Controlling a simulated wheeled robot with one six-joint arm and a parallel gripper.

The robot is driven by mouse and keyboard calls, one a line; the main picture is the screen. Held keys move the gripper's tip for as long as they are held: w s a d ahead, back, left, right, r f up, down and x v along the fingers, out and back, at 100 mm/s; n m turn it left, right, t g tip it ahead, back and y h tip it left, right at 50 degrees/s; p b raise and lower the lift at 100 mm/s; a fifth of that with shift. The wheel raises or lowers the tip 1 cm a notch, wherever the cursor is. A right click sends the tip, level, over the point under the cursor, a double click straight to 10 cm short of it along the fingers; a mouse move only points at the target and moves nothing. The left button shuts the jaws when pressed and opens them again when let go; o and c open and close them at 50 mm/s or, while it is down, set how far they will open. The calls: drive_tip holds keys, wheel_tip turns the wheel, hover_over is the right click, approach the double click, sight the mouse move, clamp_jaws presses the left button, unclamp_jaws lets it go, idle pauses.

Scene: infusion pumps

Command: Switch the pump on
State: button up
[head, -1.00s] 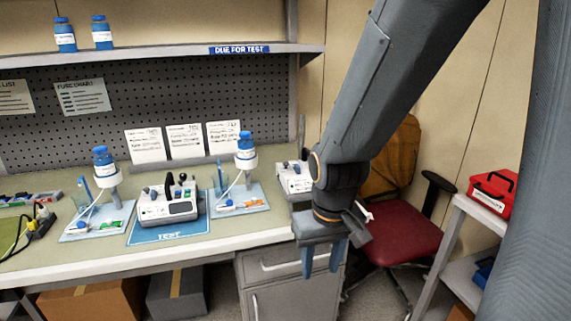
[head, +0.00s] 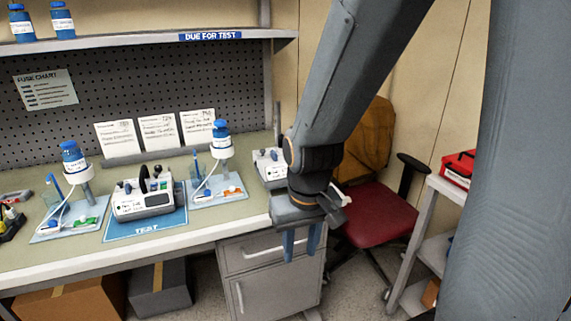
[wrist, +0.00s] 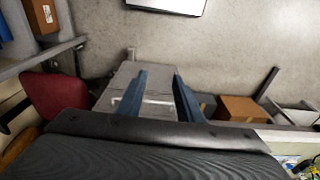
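A white and grey pump (head: 143,201) stands on the blue mat marked TEST (head: 147,229) on the bench. It has a dark display and several knobs and clips on top. A second pump (head: 268,169) stands further right on the bench, partly hidden behind my arm. My gripper (head: 301,243) hangs in front of the bench's right end, to the right of the pump on the mat and apart from it. In the wrist view my gripper (wrist: 160,84) points at the floor, its two blue fingers apart with nothing between them.
Trays with blue-capped bottles (head: 74,157) (head: 222,141) stand on both sides of the mat. A drawer cabinet (head: 262,283) is under the bench. A red chair (head: 378,217) and a shelf cart (head: 433,215) stand right. Boxes (head: 78,300) lie below the bench.

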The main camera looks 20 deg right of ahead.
clamp_jaws()
idle(1.5)
